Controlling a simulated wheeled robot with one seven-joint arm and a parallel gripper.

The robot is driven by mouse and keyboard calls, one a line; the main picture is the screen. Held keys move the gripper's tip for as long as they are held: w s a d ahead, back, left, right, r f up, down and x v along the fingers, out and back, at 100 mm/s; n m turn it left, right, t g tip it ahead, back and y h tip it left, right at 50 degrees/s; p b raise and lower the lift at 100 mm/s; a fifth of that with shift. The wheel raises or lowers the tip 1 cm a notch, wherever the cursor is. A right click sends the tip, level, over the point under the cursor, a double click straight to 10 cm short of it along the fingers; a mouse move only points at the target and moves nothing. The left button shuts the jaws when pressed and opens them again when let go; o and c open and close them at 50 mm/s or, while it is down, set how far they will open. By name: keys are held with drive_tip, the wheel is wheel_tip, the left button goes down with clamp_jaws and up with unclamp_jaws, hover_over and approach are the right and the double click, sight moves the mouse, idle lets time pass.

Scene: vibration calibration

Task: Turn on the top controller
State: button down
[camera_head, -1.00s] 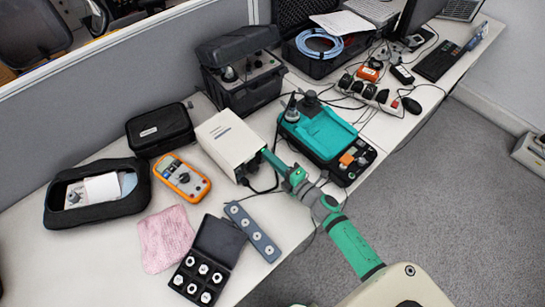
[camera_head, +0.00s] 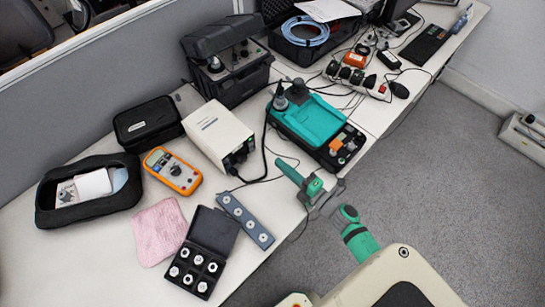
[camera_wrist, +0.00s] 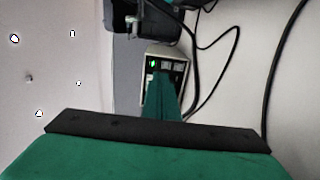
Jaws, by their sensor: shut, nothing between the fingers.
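A white box-shaped unit (camera_head: 219,133), which looks like the controller, sits on the table. Its front panel faces my arm, with dark sockets and plugged cables. In the wrist view the panel (camera_wrist: 180,69) shows a green-lit spot at its upper left and small pale parts beside it. My gripper (camera_head: 279,163) is shut and empty, to the right of the panel with a gap between them in the head view. In the wrist view the green fingers (camera_wrist: 162,95) point at the panel and hide its lower middle.
A black open case (camera_head: 228,62) stands behind the white unit. A teal device (camera_head: 312,118) lies to its right, with black cables between. An orange multimeter (camera_head: 172,170), a grey strip (camera_head: 245,221) and a box of white pieces (camera_head: 205,250) lie nearer.

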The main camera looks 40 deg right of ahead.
drive_tip(key=shift+s+d, duration=0.1)
drive_tip(key=shift+s, duration=1.25)
drive_tip(key=shift+s+d, duration=0.1)
drive_tip(key=shift+s, duration=0.15)
drive_tip(key=shift+s+a, duration=0.2)
drive_tip(key=shift+a, duration=0.05)
drive_tip(key=s+a+m, duration=0.2)
drive_tip(key=s+a, duration=0.2)
drive_tip(key=s+a+f+m+g, duration=0.1)
drive_tip(key=s+a+m, duration=0.2)
drive_tip(key=s+a, duration=0.1)
drive_tip(key=s+a+m, duration=0.3)
drive_tip(key=s+a, duration=0.1)
drive_tip(key=a, duration=0.2)
drive_tip(key=shift+s+a+f+g+h, duration=0.15)
drive_tip(key=shift+g+h, duration=0.15)
drive_tip(key=shift+h, duration=0.1)
drive_tip(key=s+a+r+m+h, duration=0.1)
drive_tip(key=s+a+r+m, duration=0.2)
drive_tip(key=a+m, duration=0.3)
drive_tip(key=s+a+r+m+h, duration=0.1)
drive_tip(key=s+a+r+m, duration=0.2)
drive_tip(key=a, duration=0.6)
drive_tip(key=r+m, duration=0.1)
drive_tip(key=m, duration=0.1)
drive_tip(key=shift+s+m+g, duration=0.15)
drive_tip(key=shift+m+g, duration=0.15)
drive_tip(key=shift+m, duration=0.1)
drive_tip(key=shift+a, duration=0.1)
